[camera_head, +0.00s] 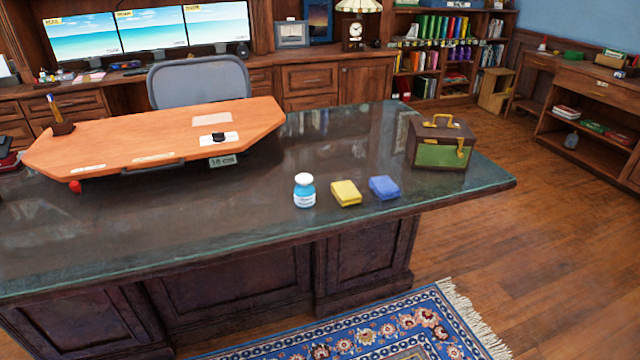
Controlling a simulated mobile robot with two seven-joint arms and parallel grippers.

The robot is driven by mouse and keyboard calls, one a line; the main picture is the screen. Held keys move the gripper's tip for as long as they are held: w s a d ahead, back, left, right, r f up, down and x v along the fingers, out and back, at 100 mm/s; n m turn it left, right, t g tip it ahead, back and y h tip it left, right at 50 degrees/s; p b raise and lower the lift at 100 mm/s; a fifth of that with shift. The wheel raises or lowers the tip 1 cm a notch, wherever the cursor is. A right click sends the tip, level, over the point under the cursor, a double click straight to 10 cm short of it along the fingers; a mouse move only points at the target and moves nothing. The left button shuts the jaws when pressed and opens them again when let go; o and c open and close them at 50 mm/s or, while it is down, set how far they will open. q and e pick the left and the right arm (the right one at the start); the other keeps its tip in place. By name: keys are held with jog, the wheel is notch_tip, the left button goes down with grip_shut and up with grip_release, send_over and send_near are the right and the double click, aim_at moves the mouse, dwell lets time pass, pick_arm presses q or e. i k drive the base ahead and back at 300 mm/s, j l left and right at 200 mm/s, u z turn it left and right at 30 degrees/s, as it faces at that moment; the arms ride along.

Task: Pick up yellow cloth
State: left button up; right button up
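The yellow cloth (346,193) is a small folded block lying flat on the dark glass-topped desk (240,235), near its front edge. A blue folded cloth (384,187) lies just to its right, with a narrow gap between them. A bottle with a white cap and blue body (304,190) stands upright to its left. Neither of my grippers shows in the head view.
A brown and green box with yellow handles (440,143) stands at the desk's right end. A raised orange wooden board (150,140) covers the desk's left part, with a grey chair (200,82) behind it. A blue patterned rug (370,330) lies on the floor in front.

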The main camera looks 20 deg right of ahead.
aim_at(345, 193)
jog(key=i+l+u, duration=0.1)
jog(key=l+u, duration=0.2)
jog(key=l, duration=0.35)
jog(key=l+u, duration=0.3)
jog(key=l, duration=0.35)
